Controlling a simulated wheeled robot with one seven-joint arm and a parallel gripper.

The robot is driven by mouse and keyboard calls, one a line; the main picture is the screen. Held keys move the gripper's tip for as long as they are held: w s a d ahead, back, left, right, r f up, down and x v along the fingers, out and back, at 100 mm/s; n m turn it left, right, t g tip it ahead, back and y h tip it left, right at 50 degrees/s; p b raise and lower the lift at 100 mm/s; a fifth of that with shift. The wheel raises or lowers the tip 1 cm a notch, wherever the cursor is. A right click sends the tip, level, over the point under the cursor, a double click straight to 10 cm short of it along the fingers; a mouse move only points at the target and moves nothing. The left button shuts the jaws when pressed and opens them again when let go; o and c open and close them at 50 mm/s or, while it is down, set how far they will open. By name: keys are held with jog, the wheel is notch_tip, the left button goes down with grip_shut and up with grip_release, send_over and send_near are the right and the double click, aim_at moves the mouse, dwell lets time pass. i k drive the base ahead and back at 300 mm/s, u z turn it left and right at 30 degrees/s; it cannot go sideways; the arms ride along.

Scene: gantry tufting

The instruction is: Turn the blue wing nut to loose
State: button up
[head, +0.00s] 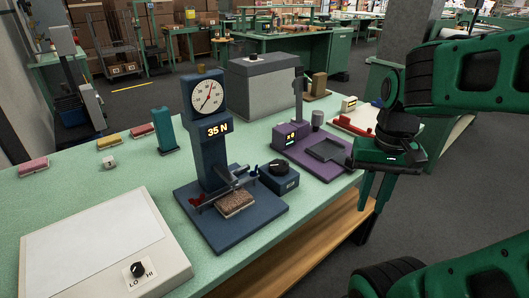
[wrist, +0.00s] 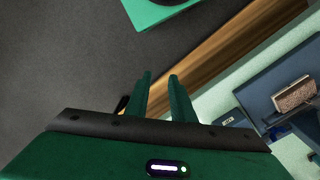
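A dark blue gauge stand (head: 208,125) with a round dial and a "35 N" display stands on the green table. At its foot a small clamp (head: 226,187) with a red end at left sits over a brown tufted sample (head: 236,203). The sample also shows at the right of the wrist view (wrist: 295,93). My gripper (head: 376,192) hangs right of the stand, beyond the table's edge, fingers down. Its fingers (wrist: 160,76) are apart with nothing between them.
A blue box with a black knob (head: 279,177) is right of the stand. A purple device (head: 310,150) and a grey box (head: 263,85) stand behind. A white panel with a LO/HI knob (head: 137,269) is at front left. A wooden shelf (head: 318,238) runs below the table edge.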

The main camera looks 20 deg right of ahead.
aim_at(252, 173)
jog(key=k, duration=1.1)
jog(key=z, duration=0.6)
jog(key=i, duration=1.65)
jog(key=u, duration=0.6)
